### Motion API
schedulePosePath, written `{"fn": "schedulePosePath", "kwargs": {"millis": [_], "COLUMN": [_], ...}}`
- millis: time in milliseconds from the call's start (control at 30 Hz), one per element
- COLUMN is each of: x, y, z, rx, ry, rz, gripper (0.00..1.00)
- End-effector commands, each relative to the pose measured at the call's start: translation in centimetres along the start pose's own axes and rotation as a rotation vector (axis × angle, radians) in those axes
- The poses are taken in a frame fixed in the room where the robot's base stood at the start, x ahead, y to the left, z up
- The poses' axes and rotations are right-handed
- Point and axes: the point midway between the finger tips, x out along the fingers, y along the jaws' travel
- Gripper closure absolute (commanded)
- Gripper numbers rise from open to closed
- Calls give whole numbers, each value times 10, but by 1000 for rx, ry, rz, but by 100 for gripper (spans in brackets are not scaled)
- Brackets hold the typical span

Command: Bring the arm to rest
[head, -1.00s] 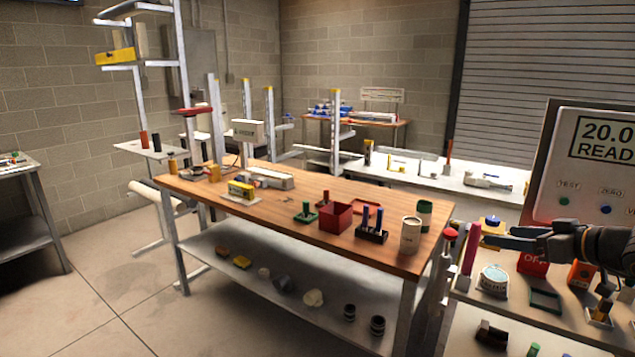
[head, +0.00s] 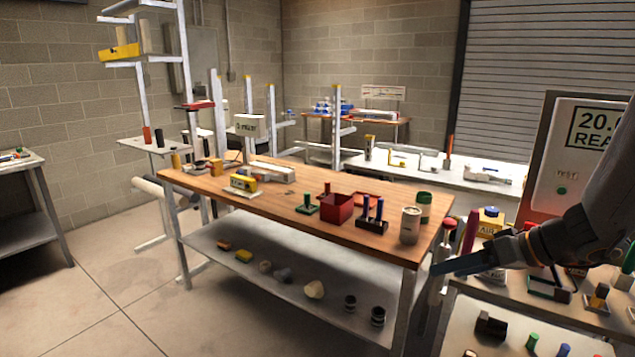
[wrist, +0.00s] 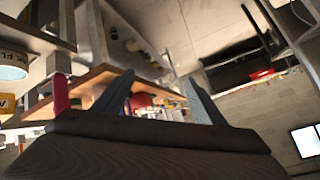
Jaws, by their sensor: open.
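My gripper (head: 463,263) is at the lower right of the head view, in front of the right-hand shelf unit and near the right end of the wooden workbench (head: 290,205). My dark arm comes in from the right edge. In the wrist view my gripper (wrist: 150,95) shows two blue-grey fingers spread apart with nothing between them. The wrist view is tilted, with the room lying sideways.
The right-hand shelf unit (head: 480,315) holds several small items, among them a yellow box (head: 490,222) and a pink cylinder (head: 470,230). A display panel (head: 575,160) stands behind my arm. The floor (head: 110,290) left of the workbench is clear.

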Motion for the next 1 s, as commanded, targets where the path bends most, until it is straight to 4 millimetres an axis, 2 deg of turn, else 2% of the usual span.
{"fn": "schedulePosePath", "kwargs": {"millis": [33,200,333,500,700,1000], "x": [14,42,52,58,61,62], "y": [-15,-60,-82,-96,-99,-96], "z": [13,66,105,146,174,183], "rx": [25,146,215,269,286,288], "ry": [-64,-317,-487,-643,-706,-683], "rz": [-21,-20,48,202,407,546], "gripper": [36,36,36,36,36,36]}}
